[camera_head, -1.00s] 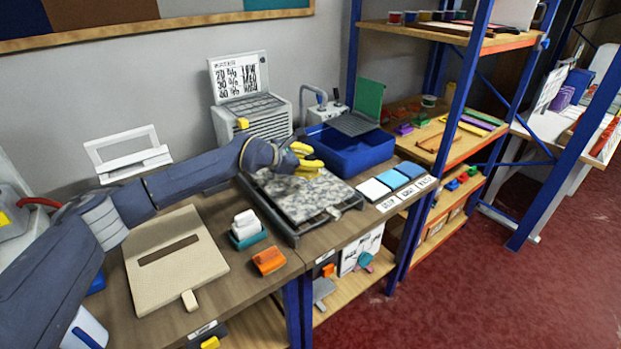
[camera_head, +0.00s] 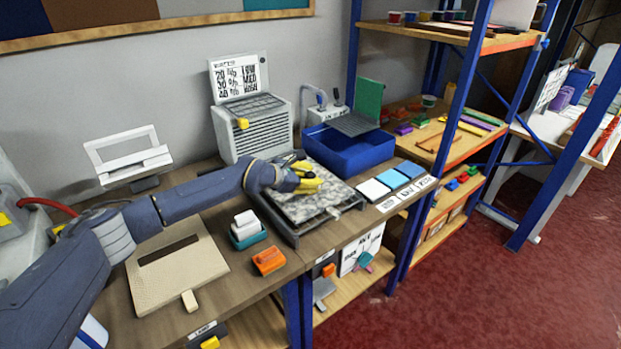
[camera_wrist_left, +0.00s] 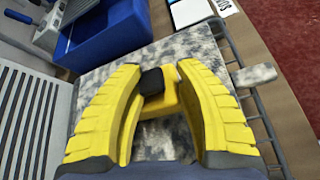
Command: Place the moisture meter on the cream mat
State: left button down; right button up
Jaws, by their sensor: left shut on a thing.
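The moisture meter (camera_wrist_left: 165,101) is a small yellow body with a black block at one end, seen between my fingers in the left wrist view. My left gripper (camera_head: 311,180) is shut on it, over the grey speckled slab (camera_head: 312,207); the wrist view shows both yellow fingers (camera_wrist_left: 161,85) around it. In the head view the meter cannot be told apart from the yellow fingers. A whitish square (camera_head: 373,190), which looks like the cream mat, lies flat and bare right of the slab, beside two blue squares. My right gripper is not in view.
A blue bin (camera_head: 349,151) stands behind the slab, with a grey vented unit (camera_head: 258,131) left of it. A beige slotted board (camera_head: 178,265), a teal holder (camera_head: 248,236) and an orange block (camera_head: 268,261) are to the left. A blue shelf post rises at the right.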

pick_arm(q)
jog(key=c, duration=0.9)
grip_release()
jog(key=shift+f, duration=0.1)
jog(key=v, duration=1.2)
